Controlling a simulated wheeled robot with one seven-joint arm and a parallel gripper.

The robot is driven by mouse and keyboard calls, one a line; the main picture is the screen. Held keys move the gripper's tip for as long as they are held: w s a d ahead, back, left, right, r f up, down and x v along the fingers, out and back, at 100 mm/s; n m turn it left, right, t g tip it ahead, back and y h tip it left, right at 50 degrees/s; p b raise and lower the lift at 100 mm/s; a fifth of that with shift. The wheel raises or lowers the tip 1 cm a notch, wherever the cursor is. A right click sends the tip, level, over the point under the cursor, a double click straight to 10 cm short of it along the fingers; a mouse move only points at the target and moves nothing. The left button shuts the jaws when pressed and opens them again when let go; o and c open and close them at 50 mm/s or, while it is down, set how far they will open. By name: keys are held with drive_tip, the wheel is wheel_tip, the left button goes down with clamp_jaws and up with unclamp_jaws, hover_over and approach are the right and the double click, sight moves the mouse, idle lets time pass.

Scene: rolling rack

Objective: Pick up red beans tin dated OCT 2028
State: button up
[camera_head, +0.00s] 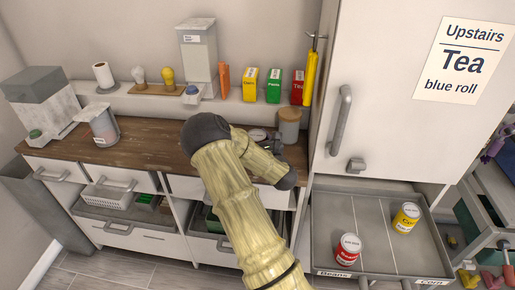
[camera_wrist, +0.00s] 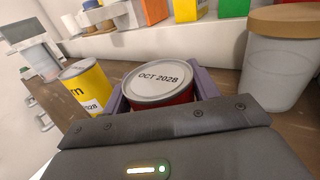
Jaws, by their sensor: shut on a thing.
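A red tin (camera_wrist: 160,92) with a pale lid reading OCT 2028 sits between the purple fingers of my gripper (camera_wrist: 163,90) in the wrist view. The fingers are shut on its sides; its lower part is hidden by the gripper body. I cannot tell whether it touches the brown counter (camera_head: 150,143). In the head view my arm hides most of the gripper and the tin. A second red tin (camera_head: 348,250) stands in the grey tray of the rolling rack (camera_head: 375,215); its date is too small to read.
A yellow tin (camera_wrist: 85,88) stands left of the held tin on the counter. A grey canister with a brown lid (camera_wrist: 275,60) is close on the right. Boxes (camera_head: 273,86) line the back shelf. Another yellow tin (camera_head: 406,217) is in the rack tray, with bare tray around it.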

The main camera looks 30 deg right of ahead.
drive_tip(key=shift+w+r, duration=0.1)
drive_tip(key=shift+r, duration=0.6)
wheel_tip(320, 180, up, 8)
drive_tip(key=shift+d+r, duration=0.1)
drive_tip(key=shift+r, duration=0.25)
drive_tip(key=shift+a, duration=0.2)
drive_tip(key=shift+d, duration=0.15)
